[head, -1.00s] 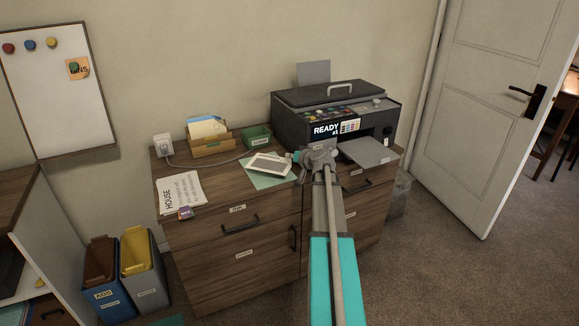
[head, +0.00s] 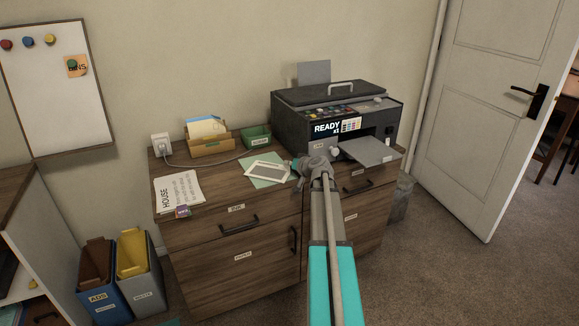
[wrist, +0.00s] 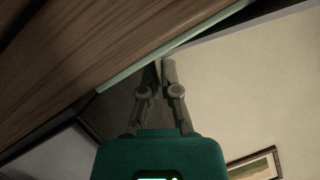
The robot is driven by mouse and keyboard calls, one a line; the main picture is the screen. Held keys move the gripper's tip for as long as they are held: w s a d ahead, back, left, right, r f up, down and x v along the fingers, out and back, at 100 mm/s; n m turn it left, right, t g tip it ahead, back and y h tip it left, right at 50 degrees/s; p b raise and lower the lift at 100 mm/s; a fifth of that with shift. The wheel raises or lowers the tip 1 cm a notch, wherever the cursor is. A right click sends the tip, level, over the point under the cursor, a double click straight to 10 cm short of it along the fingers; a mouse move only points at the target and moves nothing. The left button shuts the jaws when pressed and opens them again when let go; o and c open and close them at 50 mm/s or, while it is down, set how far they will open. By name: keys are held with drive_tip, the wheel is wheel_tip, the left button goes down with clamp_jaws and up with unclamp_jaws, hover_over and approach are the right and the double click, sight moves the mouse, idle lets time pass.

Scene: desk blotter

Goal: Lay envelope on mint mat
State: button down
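The envelope (head: 267,171) is a pale flat rectangle with a white border. In the head view it overlaps the mint mat (head: 257,183) on the cabinet top and looks close to flat; whether it rests fully on the mat is hard to tell. My gripper (head: 298,165) is at its right end. In the wrist view my gripper (wrist: 162,64) has its fingers close together at a thin pale-green edge running diagonally. They seem shut on the envelope's end, though the pinch itself is partly hidden.
A printer (head: 330,115) with its output tray (head: 370,151) stands right of the mat. A green bin (head: 256,138) and a wooden letter holder (head: 208,145) stand behind. A printed sheet (head: 180,190) lies to the left, with bare wood between.

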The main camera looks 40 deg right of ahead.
drive_tip(key=shift+f, duration=0.2)
drive_tip(key=c, duration=0.8)
unclamp_jaws()
drive_tip(key=shift+r, duration=0.2)
drive_tip(key=shift+s+r, duration=0.15)
drive_tip(key=p+v, duration=0.4)
drive_tip(key=v, duration=0.7)
drive_tip(key=shift+s, duration=0.35)
